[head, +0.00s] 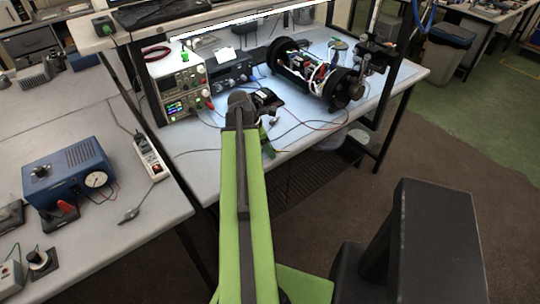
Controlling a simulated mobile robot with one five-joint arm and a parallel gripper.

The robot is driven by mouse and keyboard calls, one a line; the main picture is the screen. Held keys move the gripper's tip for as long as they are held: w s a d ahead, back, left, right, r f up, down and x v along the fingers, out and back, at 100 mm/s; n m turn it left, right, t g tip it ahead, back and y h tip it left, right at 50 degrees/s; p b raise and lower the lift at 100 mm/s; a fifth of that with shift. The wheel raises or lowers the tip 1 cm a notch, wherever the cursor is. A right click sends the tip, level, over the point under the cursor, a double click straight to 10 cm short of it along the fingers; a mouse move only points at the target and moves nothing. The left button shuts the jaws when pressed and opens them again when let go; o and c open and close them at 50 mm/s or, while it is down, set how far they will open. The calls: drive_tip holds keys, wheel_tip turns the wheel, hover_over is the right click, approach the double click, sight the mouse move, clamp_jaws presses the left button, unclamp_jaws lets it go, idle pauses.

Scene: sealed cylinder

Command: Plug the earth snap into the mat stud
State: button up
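My green arm reaches up over the front edge of the bench. At its far end is a dark shape that seems to be my gripper (266,103); its fingers are too small and dark to tell whether they are open or shut. A pale blue mat (215,142) covers the bench. A thin green and yellow piece (268,146) shows just right of my arm near the bench's front edge; I cannot tell whether it is the earth lead. I cannot make out the earth snap or the mat stud.
A black-ended cylinder assembly (313,76) with exposed wiring lies at the back right of the bench. Instruments (183,88) stand at the back left. Loose cables cross the mat. A blue box with a gauge (70,172) sits on the left bench. Open floor (450,140) lies right.

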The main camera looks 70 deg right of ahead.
drive_tip(key=shift+r, duration=0.1)
clamp_jaws()
idle(0.3)
drive_tip(key=shift+r, duration=0.1)
